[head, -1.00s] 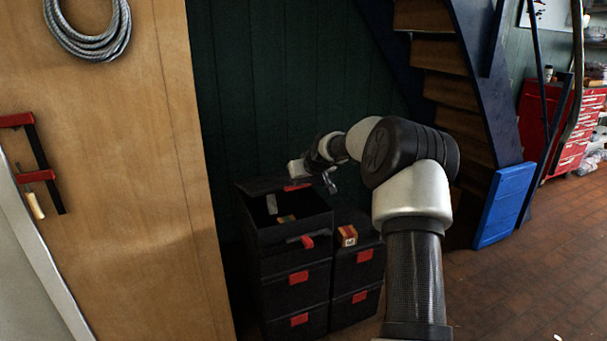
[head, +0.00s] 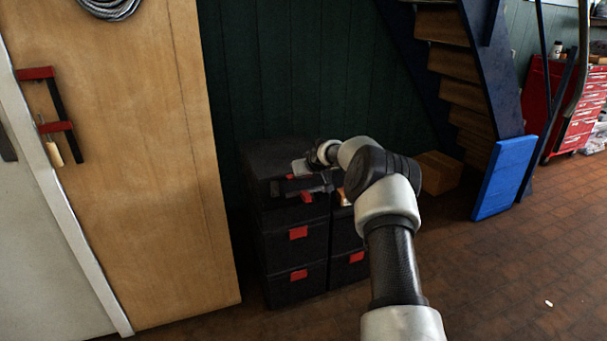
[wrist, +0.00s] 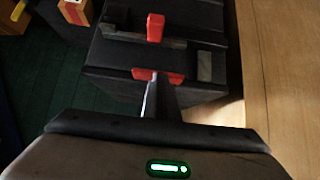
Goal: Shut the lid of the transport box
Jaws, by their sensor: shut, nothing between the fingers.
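The transport box (head: 283,219) is black and tops the left stack of dark boxes. Its black lid (head: 272,157) lies down over the opening, so the inside is hidden. I cannot tell whether its front edge is flush with the box. My gripper (head: 306,178) is at the lid's front edge, partly hidden by my wrist. A red latch (head: 306,197) is on the box front just below. In the wrist view, my gripper (wrist: 162,90) has its fingers together and empty, close to a red tab (wrist: 158,75), with another red latch (wrist: 155,28) beyond. Contact is unclear.
A second dark stack (head: 347,258) stands to the right, with a small red and tan carton (wrist: 75,12) on it. A wooden panel (head: 190,200) is close on the left. A cardboard box (head: 438,172) and blue panel (head: 503,177) are right.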

